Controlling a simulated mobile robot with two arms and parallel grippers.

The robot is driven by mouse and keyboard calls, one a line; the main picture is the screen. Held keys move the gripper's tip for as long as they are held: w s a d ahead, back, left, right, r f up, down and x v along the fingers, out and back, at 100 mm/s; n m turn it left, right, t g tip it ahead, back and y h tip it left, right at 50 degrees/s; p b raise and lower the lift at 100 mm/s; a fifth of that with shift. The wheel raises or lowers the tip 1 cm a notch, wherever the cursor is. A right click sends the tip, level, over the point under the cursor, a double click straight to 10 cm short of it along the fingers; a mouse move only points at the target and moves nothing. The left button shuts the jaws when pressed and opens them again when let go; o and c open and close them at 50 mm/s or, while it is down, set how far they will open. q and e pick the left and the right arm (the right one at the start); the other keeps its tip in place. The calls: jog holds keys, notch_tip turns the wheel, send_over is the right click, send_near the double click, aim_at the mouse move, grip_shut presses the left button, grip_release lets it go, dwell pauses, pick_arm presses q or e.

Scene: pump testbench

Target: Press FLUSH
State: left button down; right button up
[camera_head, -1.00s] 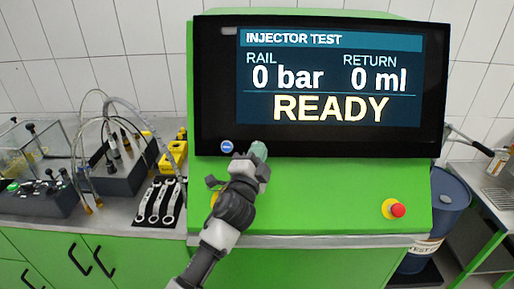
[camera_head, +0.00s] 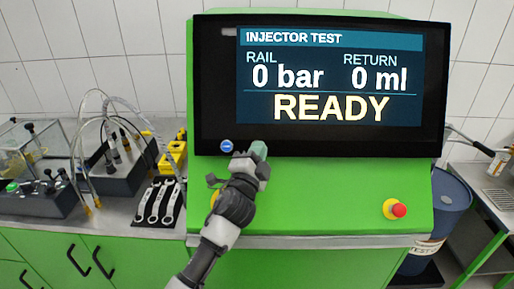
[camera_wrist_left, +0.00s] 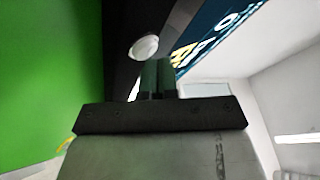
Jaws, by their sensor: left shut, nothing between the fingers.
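The green test bench (camera_head: 320,185) carries a black-framed screen (camera_head: 330,75) reading INJECTOR TEST, 0 bar, 0 ml and READY. A small round blue disc with a white mark (camera_head: 227,146) sits on the lower left of the black frame. No FLUSH label is legible. My left gripper (camera_head: 259,150) is shut and empty, its greenish fingertips at the frame's lower edge, right of the blue disc. In the left wrist view a round whitish button (camera_wrist_left: 144,47) shows on the black frame, just beyond the shut fingertips (camera_wrist_left: 157,75). I cannot tell whether they touch the frame.
A red emergency button on a yellow base (camera_head: 395,209) is on the bench's right. Wrenches (camera_head: 160,200) and hoses lie on the left counter (camera_head: 110,215). A blue drum (camera_head: 448,200) stands at the right.

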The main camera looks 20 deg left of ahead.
pick_arm(q)
jog(key=shift+w+a+f, duration=0.1)
jog(key=shift+w, duration=0.1)
dwell(0.3)
dwell(0.3)
jog(key=shift+s+d+r+p, duration=0.15)
jog(key=shift+s+r+p, duration=0.05)
jog(key=shift+s, duration=0.2)
jog(key=shift+s+d+r+p, duration=0.1)
jog(key=shift+s+r+p, duration=0.1)
jog(key=shift+s, duration=0.2)
jog(key=s+p, duration=0.1)
jog(key=s+r, duration=0.1)
jog(key=s, duration=0.1)
jog(key=s+d+r+p, duration=0.1)
jog(key=shift+s+d+p, duration=0.1)
jog(key=shift+s+p, duration=0.05)
jog(key=shift+p, duration=0.2)
dwell(0.3)
